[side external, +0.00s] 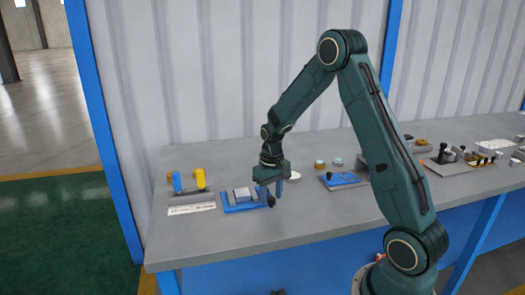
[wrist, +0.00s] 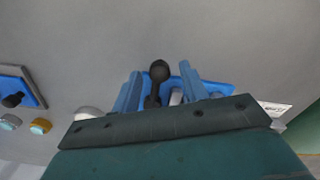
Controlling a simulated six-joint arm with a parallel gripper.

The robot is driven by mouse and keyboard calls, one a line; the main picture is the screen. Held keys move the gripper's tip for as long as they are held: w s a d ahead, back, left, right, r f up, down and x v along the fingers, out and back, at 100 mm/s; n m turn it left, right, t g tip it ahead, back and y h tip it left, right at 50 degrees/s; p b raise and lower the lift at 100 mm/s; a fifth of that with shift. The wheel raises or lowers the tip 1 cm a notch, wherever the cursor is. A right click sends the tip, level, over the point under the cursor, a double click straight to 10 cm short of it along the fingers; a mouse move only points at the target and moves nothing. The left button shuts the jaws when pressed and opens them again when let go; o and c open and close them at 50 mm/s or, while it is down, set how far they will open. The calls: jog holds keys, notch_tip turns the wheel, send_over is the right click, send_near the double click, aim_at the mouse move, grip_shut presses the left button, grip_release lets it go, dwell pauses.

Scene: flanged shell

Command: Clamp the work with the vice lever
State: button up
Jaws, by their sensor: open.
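The vice has a blue base (side external: 242,208) with a grey block (side external: 243,194) on top, left of centre on the bench. Its black lever (side external: 271,201) is at the right end of the base. In the wrist view the lever's ball knob (wrist: 159,70) and dark shaft show between my two blue fingers. My gripper (side external: 271,190) is open, pointing down at the lever, with one finger on each side of it (wrist: 160,82). I cannot tell whether a finger touches the lever. In the wrist view my gripper body hides most of the vice.
Left of the vice stand a blue and a yellow cylinder (side external: 200,178) on a grey holder, with a white label strip (side external: 192,209) in front. To the right is another blue plate (side external: 343,181) with a black knob. Small round buttons (side external: 320,164) sit behind. Bare bench lies in front.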

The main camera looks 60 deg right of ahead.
jog(key=shift+f, duration=0.1)
jog(key=shift+c, duration=0.4)
grip_shut()
